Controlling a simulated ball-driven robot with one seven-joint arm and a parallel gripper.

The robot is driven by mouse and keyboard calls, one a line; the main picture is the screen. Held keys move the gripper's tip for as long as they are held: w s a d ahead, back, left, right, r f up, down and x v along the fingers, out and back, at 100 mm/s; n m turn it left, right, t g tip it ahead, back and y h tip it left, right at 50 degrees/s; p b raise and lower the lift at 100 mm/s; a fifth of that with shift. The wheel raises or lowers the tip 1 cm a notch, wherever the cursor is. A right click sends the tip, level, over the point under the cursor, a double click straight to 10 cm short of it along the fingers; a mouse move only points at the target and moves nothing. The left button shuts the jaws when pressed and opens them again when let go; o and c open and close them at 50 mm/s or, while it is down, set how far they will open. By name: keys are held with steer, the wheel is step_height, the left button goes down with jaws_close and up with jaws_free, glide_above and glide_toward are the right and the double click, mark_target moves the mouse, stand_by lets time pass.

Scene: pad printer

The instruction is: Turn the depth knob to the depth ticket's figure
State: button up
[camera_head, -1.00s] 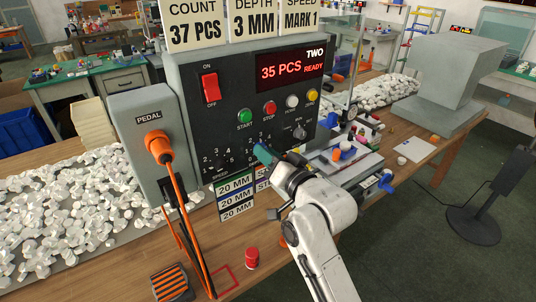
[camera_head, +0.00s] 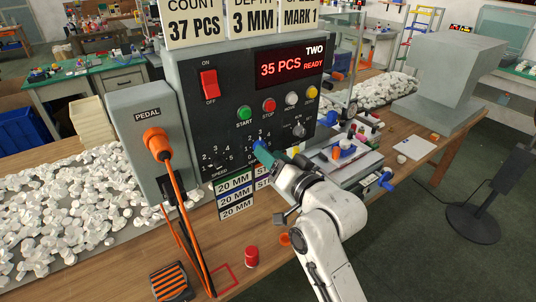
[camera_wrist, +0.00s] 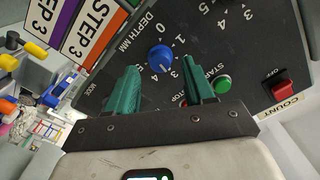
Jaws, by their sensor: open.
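The depth ticket (camera_head: 252,18) above the panel reads DEPTH 3 MM. The depth knob (camera_wrist: 161,57) is blue and round, beside the DEPTH MM lettering in the wrist view. Its pale pointer mark is on its lower edge in that view, near the figure 3; the exact setting is hard to read. In the head view only a blue bit of it (camera_head: 258,145) shows beside my fingertips. My gripper (camera_wrist: 162,68) has two teal fingers, open and apart, with the knob seen between them near the tips. It also shows in the head view (camera_head: 267,153). Contact with the knob cannot be told.
The control panel (camera_head: 190,115) carries a red switch (camera_head: 209,85), several coloured buttons, a mode knob (camera_head: 299,131) and a display reading 35 PCS READY. Step and 20 MM labels (camera_head: 234,199) hang below. The pedal box (camera_head: 133,145) with an orange cable stands left.

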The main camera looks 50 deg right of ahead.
steer(key=b+v, duration=0.1)
steer(key=v, duration=0.7)
steer(key=shift+s, duration=0.3)
steer(key=shift+a, duration=0.1)
